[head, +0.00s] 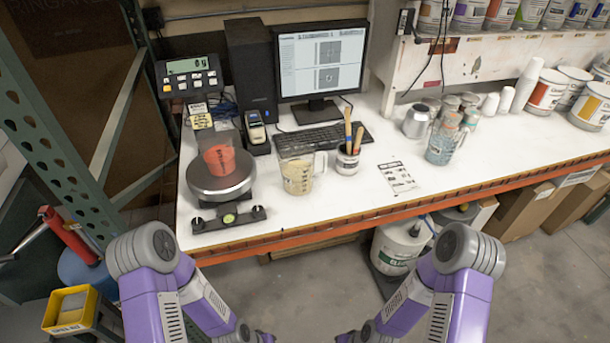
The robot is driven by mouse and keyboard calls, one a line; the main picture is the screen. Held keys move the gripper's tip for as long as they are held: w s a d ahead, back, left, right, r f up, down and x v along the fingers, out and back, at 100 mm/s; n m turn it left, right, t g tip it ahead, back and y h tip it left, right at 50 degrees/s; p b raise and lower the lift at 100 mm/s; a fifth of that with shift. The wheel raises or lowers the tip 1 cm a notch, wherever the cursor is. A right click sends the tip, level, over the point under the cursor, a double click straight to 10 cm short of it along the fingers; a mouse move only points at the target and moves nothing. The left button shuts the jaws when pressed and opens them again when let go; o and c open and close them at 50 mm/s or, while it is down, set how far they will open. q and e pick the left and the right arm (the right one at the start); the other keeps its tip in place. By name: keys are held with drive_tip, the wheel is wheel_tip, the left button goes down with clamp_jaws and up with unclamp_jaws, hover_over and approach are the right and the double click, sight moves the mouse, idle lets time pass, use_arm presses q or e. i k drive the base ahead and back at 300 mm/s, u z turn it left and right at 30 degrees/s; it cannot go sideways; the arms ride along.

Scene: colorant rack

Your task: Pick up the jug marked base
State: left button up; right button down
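A clear jug with cream-coloured contents (297,176) stands upright on the white bench, right of the scale and in front of the keyboard. It has a handle on its right side and dark print on its front, too small to read. A second jug with bluish-grey contents (441,146) stands further right on the bench. I cannot tell from the lettering which jug is marked base. Both my arms come in at the bottom and fold downward, well short of the bench. Neither gripper's fingers show.
A red cup (219,158) sits on the round scale (221,183) at the bench's left. A small pot with wooden sticks (347,160) stands right of the cream jug. A printed card (397,177) lies further right. The orange bench edge (330,234) runs in front.

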sight(296, 160)
drive_tip(key=z, duration=0.55)
drive_tip(key=k, duration=1.25)
drive_tip(key=u, duration=0.4)
drive_tip(key=i, duration=1.8)
drive_tip(key=z, duration=0.55)
